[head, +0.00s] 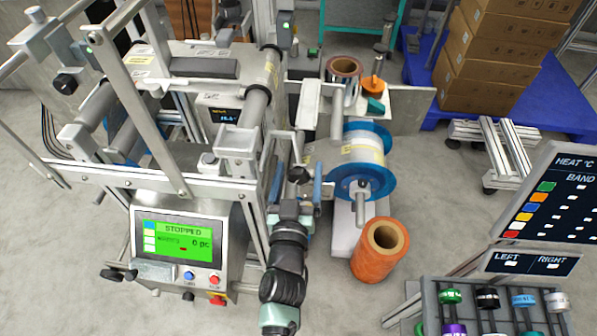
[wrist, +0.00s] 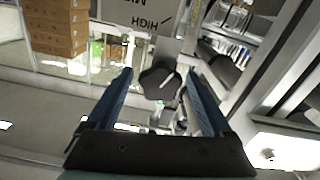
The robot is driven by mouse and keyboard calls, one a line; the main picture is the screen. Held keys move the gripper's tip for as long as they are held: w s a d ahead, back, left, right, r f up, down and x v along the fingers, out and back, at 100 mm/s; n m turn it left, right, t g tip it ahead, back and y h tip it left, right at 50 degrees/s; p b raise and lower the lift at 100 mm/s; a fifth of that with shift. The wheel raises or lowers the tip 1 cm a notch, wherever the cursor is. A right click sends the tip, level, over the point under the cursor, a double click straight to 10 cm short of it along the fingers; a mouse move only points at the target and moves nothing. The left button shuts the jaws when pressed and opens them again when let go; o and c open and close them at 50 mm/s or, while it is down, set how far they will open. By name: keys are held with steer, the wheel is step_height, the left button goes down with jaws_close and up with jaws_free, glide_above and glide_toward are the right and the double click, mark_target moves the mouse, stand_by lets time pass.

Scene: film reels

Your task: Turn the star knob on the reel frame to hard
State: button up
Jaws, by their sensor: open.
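The star knob (wrist: 160,82) is dark with a light pointer line, and it shows between my fingers in the wrist view. A grey plate (wrist: 138,15) behind it carries upside-down lettering that reads HIGH and part of another word. In the head view the dark knob (head: 299,175) sits on the reel frame just beyond my gripper (head: 303,190). My gripper is open, with one blue finger on each side of the knob in the wrist view (wrist: 160,95). I cannot tell whether either finger touches it. The lower part of the plate's marking is hidden or out of view.
A blue-flanged reel (head: 361,165) is close to the right of my gripper. An orange roll (head: 380,250) stands on the floor nearby. The machine's display panel (head: 180,240) reads STOPPED at the left. A rack of coloured caps (head: 490,305) is at the lower right. Bare floor lies between.

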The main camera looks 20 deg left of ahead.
jaws_close()
steer(key=shift+m, duration=2.4)
jaws_free()
steer(key=shift+s+d, duration=0.1)
steer(key=b+v, duration=0.1)
steer(key=v, duration=1.1)
steer(key=shift+s, duration=0.4)
steer(key=shift+d, duration=0.1)
